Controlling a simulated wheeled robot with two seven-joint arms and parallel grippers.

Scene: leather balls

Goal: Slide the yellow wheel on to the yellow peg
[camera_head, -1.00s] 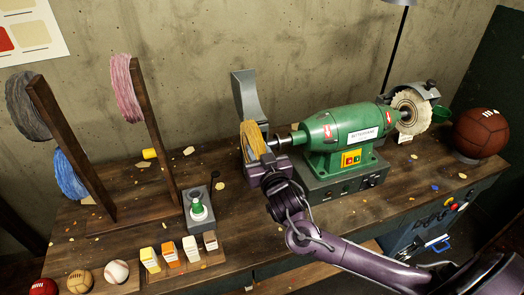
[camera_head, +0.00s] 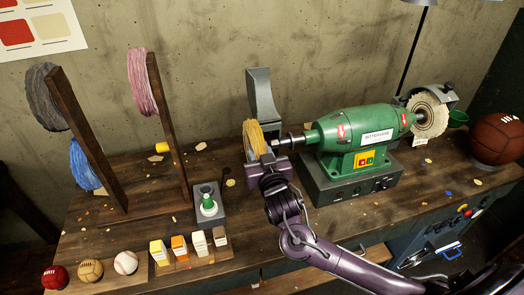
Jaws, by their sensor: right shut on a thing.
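The yellow wheel (camera_head: 253,136), wound with yellow strands, stands upright at the left end of the green grinder's shaft. My right gripper (camera_head: 262,161) is shut on its lower part. I cannot tell whether the wheel still sits around the shaft. The yellow peg (camera_head: 162,147) sticks out low on the right wooden post, to the left of the wheel and apart from it. It is bare. My left gripper is not in view.
The wooden rack holds a pink wheel (camera_head: 142,84), a grey wheel (camera_head: 42,97) and a blue wheel (camera_head: 84,164). The green grinder (camera_head: 345,130) is right of my gripper.

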